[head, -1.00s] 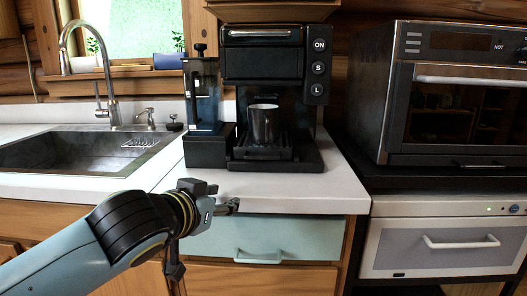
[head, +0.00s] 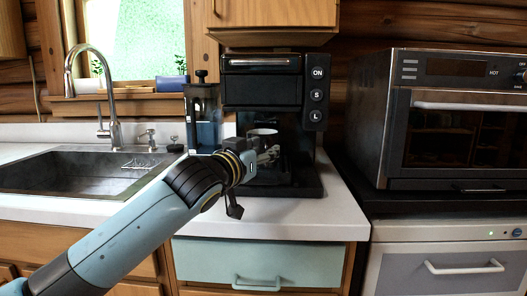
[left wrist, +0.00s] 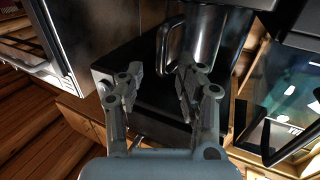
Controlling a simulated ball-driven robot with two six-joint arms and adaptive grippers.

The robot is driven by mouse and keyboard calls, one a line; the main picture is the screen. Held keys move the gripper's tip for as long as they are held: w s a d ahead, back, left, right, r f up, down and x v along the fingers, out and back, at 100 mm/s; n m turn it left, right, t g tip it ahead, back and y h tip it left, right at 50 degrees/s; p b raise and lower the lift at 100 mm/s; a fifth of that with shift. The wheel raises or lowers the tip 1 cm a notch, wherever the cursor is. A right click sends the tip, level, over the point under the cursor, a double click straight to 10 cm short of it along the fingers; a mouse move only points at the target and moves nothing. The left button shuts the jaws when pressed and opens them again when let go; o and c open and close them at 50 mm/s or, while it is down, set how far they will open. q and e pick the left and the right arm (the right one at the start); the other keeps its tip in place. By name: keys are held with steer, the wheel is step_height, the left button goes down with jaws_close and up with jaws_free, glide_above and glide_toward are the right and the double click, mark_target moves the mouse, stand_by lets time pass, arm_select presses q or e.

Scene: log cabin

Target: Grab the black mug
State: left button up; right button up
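The black mug (head: 263,134) stands upright on the platform of the black coffee machine (head: 262,85). My left gripper (head: 268,157) is in front of it in the head view and hides much of its body. In the left wrist view the mug (left wrist: 207,40) is shiny and dark, with its handle (left wrist: 164,48) turned toward the gripper. My left gripper (left wrist: 160,78) is open there, its two fingers apart, with the handle just beyond the gap between the tips. I cannot tell whether the fingers touch it. My right gripper is not in view.
A dark canister unit (head: 202,125) stands left of the machine. The sink (head: 80,170) and faucet (head: 112,95) are farther left. An oven (head: 455,125) stands at the right. The white counter's front strip (head: 300,222) is clear.

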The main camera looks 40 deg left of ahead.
arm_select(q)
steer(key=shift+w, duration=0.6)
steer(key=shift+s, duration=0.1)
jaws_close()
